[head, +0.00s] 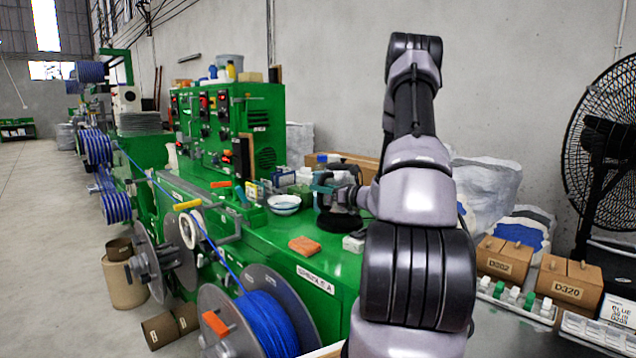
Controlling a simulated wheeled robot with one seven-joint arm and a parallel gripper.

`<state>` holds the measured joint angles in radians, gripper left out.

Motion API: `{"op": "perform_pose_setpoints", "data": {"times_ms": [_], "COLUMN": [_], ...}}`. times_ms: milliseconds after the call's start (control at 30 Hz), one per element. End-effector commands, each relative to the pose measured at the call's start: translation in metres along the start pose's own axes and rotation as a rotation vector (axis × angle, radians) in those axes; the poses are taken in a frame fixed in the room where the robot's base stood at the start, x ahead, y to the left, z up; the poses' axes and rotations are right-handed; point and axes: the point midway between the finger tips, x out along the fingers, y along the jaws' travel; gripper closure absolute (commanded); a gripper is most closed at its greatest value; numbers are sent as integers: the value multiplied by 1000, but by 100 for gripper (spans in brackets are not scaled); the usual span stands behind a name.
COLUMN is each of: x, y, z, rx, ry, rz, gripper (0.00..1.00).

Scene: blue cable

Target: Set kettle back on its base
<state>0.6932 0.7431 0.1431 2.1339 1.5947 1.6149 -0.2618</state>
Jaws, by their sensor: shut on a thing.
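The kettle (323,195) appears as a small grey and teal vessel over the green machine top, in the middle of the head view. My gripper (345,196) reaches in from the right and is shut on the kettle, apparently at its handle side; the fingers are small and partly blend with it. A flat black disc (342,222), which looks like the kettle's base, lies on the green top just below. I cannot tell whether the kettle touches the disc or hangs slightly above it. My arm hides the area to the right.
A pale bowl (284,204) stands left of the kettle, an orange block (304,245) in front, and a small light block (353,243) near the disc. Bottles and small items crowd behind. Blue cable reels (266,322) line the machine's left side.

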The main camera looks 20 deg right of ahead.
Motion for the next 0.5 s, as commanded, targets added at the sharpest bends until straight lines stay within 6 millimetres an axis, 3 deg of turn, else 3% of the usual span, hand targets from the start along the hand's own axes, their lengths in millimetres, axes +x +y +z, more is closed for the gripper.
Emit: {"op": "perform_pose_setpoints", "data": {"times_ms": [200, 500], "x": [1, 1], "y": [-1, -1], "z": [-18, -26], "rx": [-1, -3], "ry": [-1, -2], "rz": [1, 1], "gripper": [100, 100]}}
